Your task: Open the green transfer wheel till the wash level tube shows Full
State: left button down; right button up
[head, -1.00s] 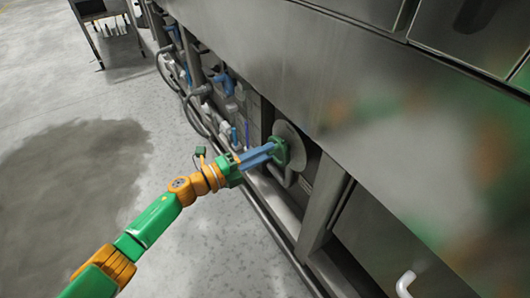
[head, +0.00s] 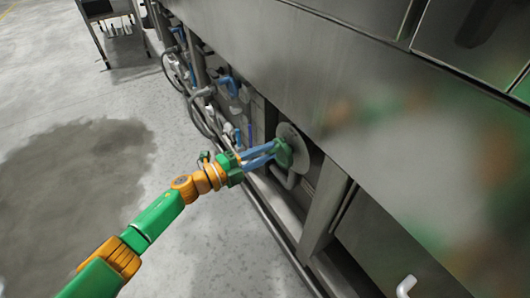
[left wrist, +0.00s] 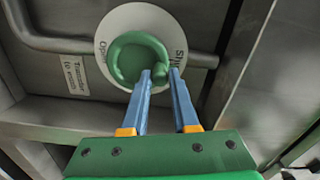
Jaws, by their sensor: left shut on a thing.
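The green transfer wheel (head: 283,153) sits on a round pale plate (head: 306,150) low on the machine's side. In the left wrist view the wheel (left wrist: 128,57) shows close up, with a knob at its lower right. The plate (left wrist: 180,25) carries "Open" at the left and "Shut" at the right. My left gripper (head: 273,150) reaches the wheel from the left. In the left wrist view its blue fingers (left wrist: 161,77) stand either side of the knob, shut on it. I cannot make out the wash level tube or its reading. My right gripper is not in view.
Pipes, hoses and blue-handled valves (head: 227,85) line the machine's lower side beyond the wheel. A large steel panel (head: 330,90) overhangs it. A white handle (head: 405,286) juts out at the lower right. The floor at the left is clear, with a dark wet patch (head: 75,175).

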pick_arm(q)
jog(key=shift+r, duration=0.1)
jog(key=c, duration=0.7)
grip_release()
jog(key=shift+a, duration=0.15)
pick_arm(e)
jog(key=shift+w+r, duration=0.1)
pick_arm(q)
jog(key=p+v, duration=0.1)
jog(key=v, duration=0.6)
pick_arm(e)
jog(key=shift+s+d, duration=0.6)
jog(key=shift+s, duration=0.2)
